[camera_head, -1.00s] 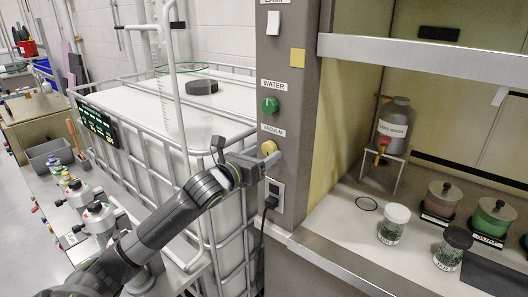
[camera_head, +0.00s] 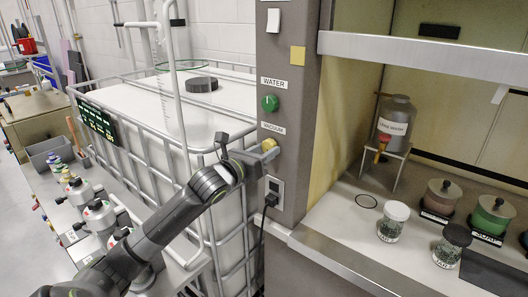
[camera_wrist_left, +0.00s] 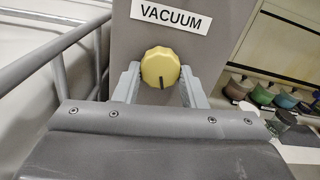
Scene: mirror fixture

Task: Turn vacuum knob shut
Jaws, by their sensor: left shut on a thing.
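The yellow vacuum knob (camera_head: 269,145) sits on the grey post (camera_head: 290,110) below the VACUUM label (camera_head: 273,128). In the left wrist view the knob (camera_wrist_left: 160,68) has a dark pointer mark at its lower edge, and the VACUUM label (camera_wrist_left: 171,16) is above it. My left gripper (camera_head: 264,152) is at the knob, its fingers (camera_wrist_left: 160,85) on either side of it, shut on it. Part of the knob is hidden by the gripper in the head view. My right gripper is not in view.
A green water knob (camera_head: 270,103) is above on the same post, and a socket with a black plug (camera_head: 273,193) is below. A white caged tank (camera_head: 150,110) stands left of the post. Jars (camera_head: 393,222) and a lens wash bottle (camera_head: 396,122) stand in the hood at right.

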